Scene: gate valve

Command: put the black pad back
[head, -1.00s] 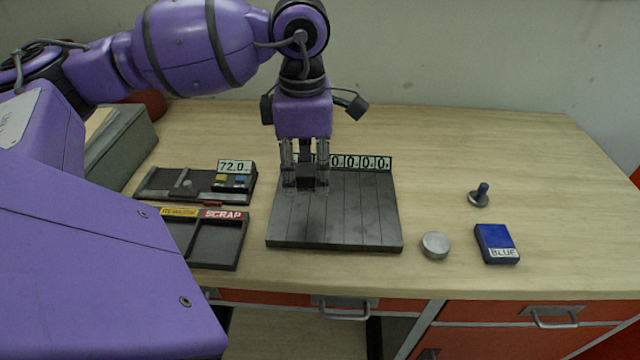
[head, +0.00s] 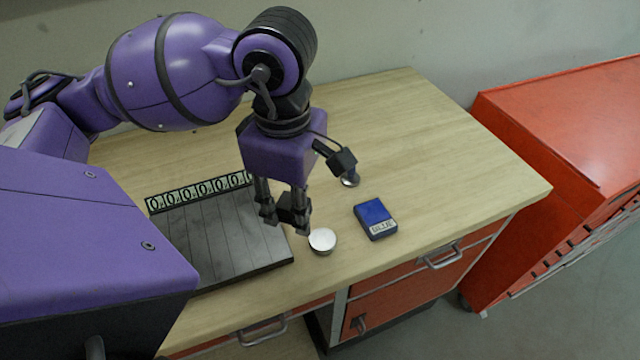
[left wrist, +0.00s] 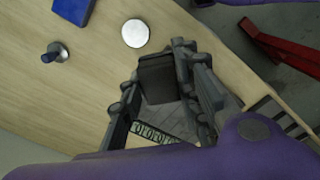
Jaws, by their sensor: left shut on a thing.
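The black pad (head: 292,208) is a small dark block held between the fingers of my left gripper (head: 286,217). In the left wrist view the pad (left wrist: 158,78) sits between the two fingers, its dark flat face toward the camera. In the head view my left gripper is above the right edge of the grey slatted board (head: 215,232), just left of a round silver disc (head: 322,241). The pad appears raised above the table, but its exact height is hard to tell. My right gripper is not in view.
A blue pad labelled BLUE (head: 372,213) lies right of the disc. A blue-handled stamp (head: 350,179) stands behind it, partly hidden by my gripper. A row of zero dials (head: 200,190) runs along the board's back edge. The table's right side is clear; a red cabinet (head: 560,150) stands beyond.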

